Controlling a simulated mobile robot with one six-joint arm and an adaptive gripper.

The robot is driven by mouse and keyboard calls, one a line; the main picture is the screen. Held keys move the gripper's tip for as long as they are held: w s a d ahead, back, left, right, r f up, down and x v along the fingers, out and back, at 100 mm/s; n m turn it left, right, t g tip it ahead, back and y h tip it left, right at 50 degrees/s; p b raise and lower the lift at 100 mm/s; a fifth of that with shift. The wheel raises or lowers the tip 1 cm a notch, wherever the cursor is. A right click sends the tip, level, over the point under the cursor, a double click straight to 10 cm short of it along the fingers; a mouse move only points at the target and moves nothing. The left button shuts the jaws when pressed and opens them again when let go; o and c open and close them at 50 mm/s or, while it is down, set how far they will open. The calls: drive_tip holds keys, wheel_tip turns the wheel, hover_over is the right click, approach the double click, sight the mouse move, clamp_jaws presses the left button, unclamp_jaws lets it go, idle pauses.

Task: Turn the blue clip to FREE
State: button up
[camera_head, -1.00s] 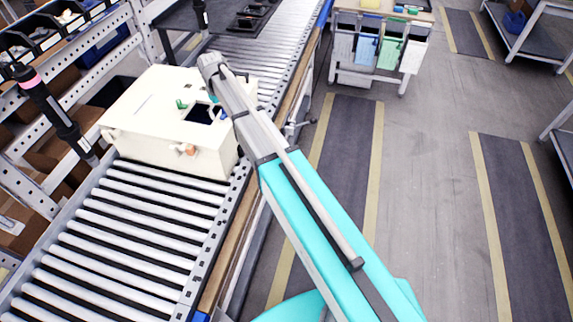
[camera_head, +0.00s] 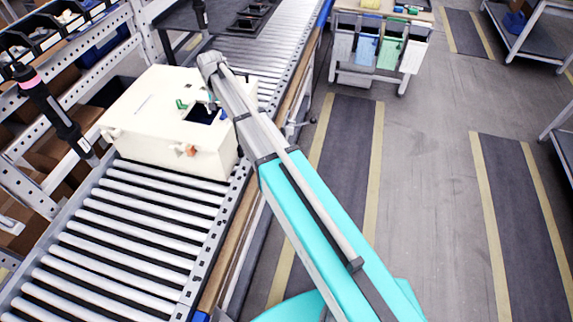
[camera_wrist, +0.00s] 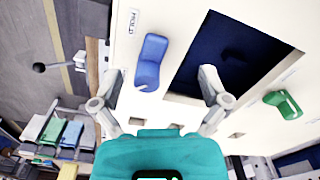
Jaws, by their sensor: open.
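The blue clip (camera_wrist: 150,62) is on the cream top panel of the box in the wrist view, left of a dark square opening. It runs lengthwise up and down in that picture, its lower end near my fingers. A small label (camera_wrist: 132,20), which seems to read HOLD, is at its upper left. My gripper (camera_wrist: 160,82) is open, with its fingertips apart on either side of the clip's lower end, the left one closer. I cannot tell whether they touch it. In the head view my wrist is over the box (camera_head: 150,110).
A green clip (camera_wrist: 283,104) is on the panel right of the dark opening (camera_wrist: 228,60). The box sits on a roller conveyor (camera_head: 120,230), with a rack (camera_head: 30,150) on its left.

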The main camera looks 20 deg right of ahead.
drive_tip(key=m, duration=0.3)
drive_tip(key=shift+w+m, duration=0.2)
drive_tip(key=shift+m, duration=0.2)
wheel_tip(320, 180, up, 14)
drive_tip(key=p, duration=1.4)
drive_tip(key=s+d+f+n+b, duration=0.1)
drive_tip(key=s+d+f+b, duration=0.4)
drive_tip(key=s, duration=0.3)
drive_tip(key=s+d+f+n+b, duration=0.2)
drive_tip(key=s+d+f+b, duration=0.4)
drive_tip(key=s, duration=0.3)
drive_tip(key=s+d+f+n+b, duration=0.2)
drive_tip(key=s+d+f+b, duration=0.3)
drive_tip(key=s+f+b, duration=0.3)
drive_tip(key=shift+s+d, duration=0.35)
drive_tip(key=shift+s, duration=0.3)
drive_tip(key=shift+s, duration=0.1)
drive_tip(key=shift+s+d+n, duration=0.35)
drive_tip(key=shift+s+n, duration=0.05)
drive_tip(key=shift+s, duration=0.35)
drive_tip(key=shift+w, duration=0.1)
idle(0.9)
